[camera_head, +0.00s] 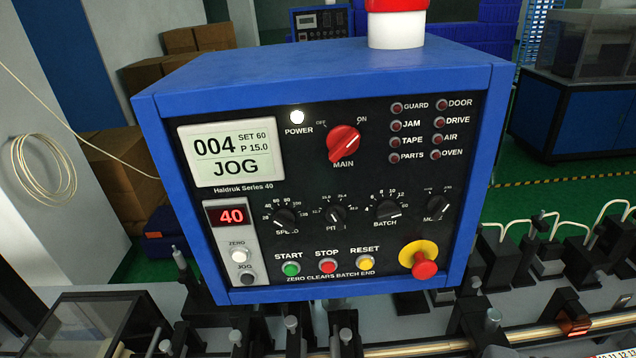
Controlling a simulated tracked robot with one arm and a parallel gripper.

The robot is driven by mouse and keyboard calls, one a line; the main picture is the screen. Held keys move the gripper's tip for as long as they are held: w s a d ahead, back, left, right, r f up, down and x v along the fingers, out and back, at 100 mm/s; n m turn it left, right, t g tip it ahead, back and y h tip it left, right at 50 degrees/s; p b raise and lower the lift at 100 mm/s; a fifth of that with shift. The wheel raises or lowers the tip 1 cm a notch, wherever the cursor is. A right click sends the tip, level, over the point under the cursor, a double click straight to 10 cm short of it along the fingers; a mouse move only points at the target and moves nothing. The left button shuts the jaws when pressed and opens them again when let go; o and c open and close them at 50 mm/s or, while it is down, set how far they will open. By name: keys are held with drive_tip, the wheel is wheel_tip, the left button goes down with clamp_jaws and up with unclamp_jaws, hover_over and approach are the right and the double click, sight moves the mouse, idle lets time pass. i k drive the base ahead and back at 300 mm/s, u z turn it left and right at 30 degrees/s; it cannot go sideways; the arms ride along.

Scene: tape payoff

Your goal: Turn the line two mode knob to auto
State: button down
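A blue control box (320,68) with a black front panel fills the middle of the view. The mode knob (434,208) is a small black knob at the panel's right, above the emergency stop. It partly covers its label, and the position words above it are too small to read. I cannot tell for sure where its pointer stands. The display (226,153) reads 004, SET 60, P 15.0 and JOG. No line number is readable on the box. My gripper does not show in this view.
The red main switch (343,144) points toward ON. Black speed (285,219), pitch (335,215) and batch (387,212) knobs sit left of the mode knob. A red emergency stop (424,268) juts out below it. Machine parts and a rod (420,347) lie beneath the box.

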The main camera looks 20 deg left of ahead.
sight(436, 205)
drive_tip(key=k, duration=1.3)
drive_tip(key=z, duration=0.6)
drive_tip(key=i, duration=1.55)
drive_tip(key=z, duration=0.35)
